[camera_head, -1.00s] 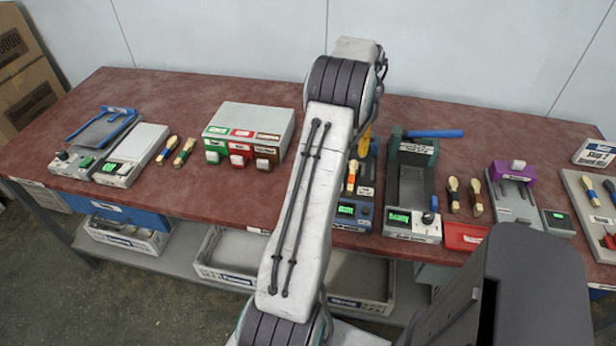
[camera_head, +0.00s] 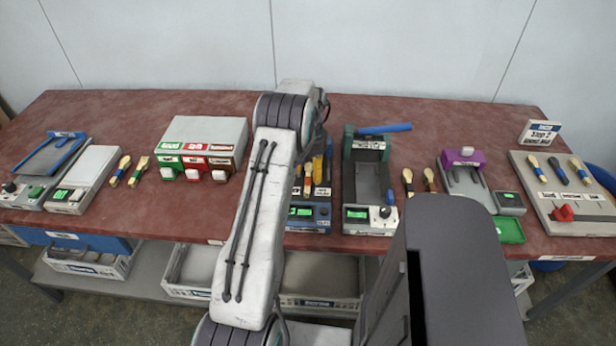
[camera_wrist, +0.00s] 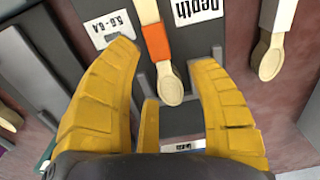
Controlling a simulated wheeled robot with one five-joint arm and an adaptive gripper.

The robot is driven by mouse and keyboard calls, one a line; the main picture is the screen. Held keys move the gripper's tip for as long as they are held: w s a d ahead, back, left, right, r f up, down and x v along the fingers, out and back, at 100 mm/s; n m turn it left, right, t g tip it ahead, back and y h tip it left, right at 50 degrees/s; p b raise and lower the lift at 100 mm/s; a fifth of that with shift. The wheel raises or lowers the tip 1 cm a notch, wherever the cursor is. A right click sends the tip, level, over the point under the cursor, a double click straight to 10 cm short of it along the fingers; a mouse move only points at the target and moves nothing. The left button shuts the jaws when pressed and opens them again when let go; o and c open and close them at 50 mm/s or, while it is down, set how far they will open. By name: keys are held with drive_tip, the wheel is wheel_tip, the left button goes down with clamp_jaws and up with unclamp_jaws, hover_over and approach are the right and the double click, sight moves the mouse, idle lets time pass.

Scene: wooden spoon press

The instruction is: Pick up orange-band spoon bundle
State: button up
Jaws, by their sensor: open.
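The orange-band spoon bundle (camera_wrist: 157,42) is in the wrist view, with pale wood, an orange band and a rounded bowl end. It lies on a dark device with a label reading "Depth". My gripper (camera_wrist: 165,55) is open, its yellow fingers on either side of the bundle in the picture. Whether they are level with it or above it I cannot tell. In the head view the bundle (camera_head: 308,180) shows on the blue device (camera_head: 322,210), beside my yellow gripper (camera_head: 318,168), which my arm partly hides.
A green press (camera_head: 366,170) with a blue handle stands just right. Other spoons (camera_head: 408,182) lie beside it; another spoon (camera_wrist: 272,58) is near my right finger. A grey box with coloured bins (camera_head: 205,140) stands left. Bare red tabletop (camera_head: 260,105) lies behind.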

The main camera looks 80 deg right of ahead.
drive_tip(key=shift+f, duration=0.85)
drive_tip(key=c, duration=1)
drive_tip(key=shift+r, duration=0.1)
